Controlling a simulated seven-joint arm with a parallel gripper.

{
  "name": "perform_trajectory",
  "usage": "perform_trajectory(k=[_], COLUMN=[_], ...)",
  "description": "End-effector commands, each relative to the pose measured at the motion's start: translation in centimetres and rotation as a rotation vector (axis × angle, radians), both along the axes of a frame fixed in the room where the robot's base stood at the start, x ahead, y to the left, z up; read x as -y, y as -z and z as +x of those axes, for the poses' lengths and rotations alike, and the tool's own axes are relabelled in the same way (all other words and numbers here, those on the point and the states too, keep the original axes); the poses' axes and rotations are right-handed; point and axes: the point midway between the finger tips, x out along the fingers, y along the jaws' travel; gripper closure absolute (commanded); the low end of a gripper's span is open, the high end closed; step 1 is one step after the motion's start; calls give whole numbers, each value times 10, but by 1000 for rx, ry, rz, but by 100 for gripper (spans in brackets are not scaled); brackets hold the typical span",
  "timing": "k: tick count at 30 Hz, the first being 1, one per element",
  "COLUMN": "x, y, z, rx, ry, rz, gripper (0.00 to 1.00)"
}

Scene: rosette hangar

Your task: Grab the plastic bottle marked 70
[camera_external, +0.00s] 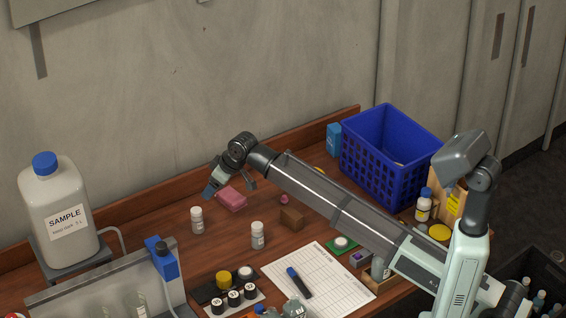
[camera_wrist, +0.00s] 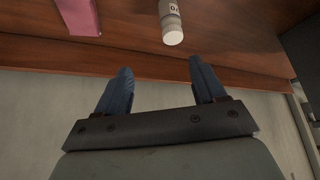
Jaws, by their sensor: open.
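A small white bottle with a white cap (camera_external: 197,220) stands upright on the wooden table, left of the pink block. It appears to be the white-capped bottle (camera_wrist: 171,20) at the top of the wrist view, seen upside down. Its label is cut off, with a "0" and part of another character showing. A second similar white bottle (camera_external: 258,236) stands further right and nearer the front; its marking is too small to read. My gripper (camera_external: 230,187) is open and empty above the table, near the pink block. Its fingers (camera_wrist: 160,68) are apart from the bottle.
The pink block (camera_external: 231,199) lies close to the first bottle; it also shows in the wrist view (camera_wrist: 78,14). The table's raised back edge (camera_external: 130,223) runs behind.

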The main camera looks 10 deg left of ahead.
Motion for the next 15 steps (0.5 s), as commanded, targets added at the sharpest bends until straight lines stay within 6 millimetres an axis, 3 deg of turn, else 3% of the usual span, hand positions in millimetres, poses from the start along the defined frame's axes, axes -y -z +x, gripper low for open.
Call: perform_trajectory(k=[5, 11, 15], x=[-11, -19, -30], y=[5, 19, 39], z=[-18, -16, -14], rx=[-7, -8, -7], ry=[-36, -37, -36], rz=[-11, -11, -12], gripper=[30, 30, 30])
